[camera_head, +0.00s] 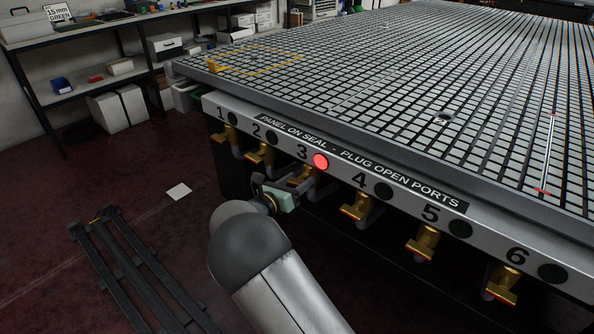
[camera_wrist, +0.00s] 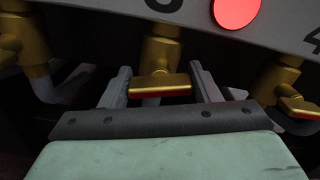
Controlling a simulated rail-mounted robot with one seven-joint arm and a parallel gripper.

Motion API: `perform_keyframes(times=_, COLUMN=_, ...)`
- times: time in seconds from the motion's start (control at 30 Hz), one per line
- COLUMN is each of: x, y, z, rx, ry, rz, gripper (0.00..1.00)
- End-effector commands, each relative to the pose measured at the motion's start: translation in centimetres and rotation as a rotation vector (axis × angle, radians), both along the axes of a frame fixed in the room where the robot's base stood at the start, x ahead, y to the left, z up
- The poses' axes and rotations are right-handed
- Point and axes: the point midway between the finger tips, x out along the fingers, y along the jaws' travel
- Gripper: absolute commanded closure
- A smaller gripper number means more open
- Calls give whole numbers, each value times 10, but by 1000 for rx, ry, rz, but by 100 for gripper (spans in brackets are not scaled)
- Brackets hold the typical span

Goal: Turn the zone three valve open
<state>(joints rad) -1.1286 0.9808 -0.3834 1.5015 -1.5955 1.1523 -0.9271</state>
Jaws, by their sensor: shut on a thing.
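The zone three valve (camera_head: 307,173) is a brass valve on a pipe under the front rail, below the number 3. Its brass handle bar with a red lower edge (camera_wrist: 160,87) lies crosswise in the wrist view. My gripper (camera_head: 289,188) is at this valve, shut on the handle, with one grey finger at each end of the bar in the wrist view (camera_wrist: 160,74). The round zone three lamp (camera_head: 321,161) glows red; it also shows at the top of the wrist view (camera_wrist: 236,10). My gripper partly hides the valve in the head view.
Neighbouring brass valves (camera_head: 262,153) and (camera_head: 361,207) flank mine closely. The other lamps, such as lamp 4 (camera_head: 383,191), are dark. The grid table (camera_head: 330,90) overhangs the valves. A black rack (camera_head: 135,270) lies on the floor at left.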

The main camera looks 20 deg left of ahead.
Motion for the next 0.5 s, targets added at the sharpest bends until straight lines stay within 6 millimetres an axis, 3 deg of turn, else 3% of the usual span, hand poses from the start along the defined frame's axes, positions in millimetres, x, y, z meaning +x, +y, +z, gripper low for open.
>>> perform_keyframes(times=0.03, x=-1, y=0, z=8, rx=-44, ry=21, rz=-1, gripper=66)
perform_keyframes(times=0.5, x=0, y=1, z=4, rx=-459, ry=186, rz=-1, gripper=66)
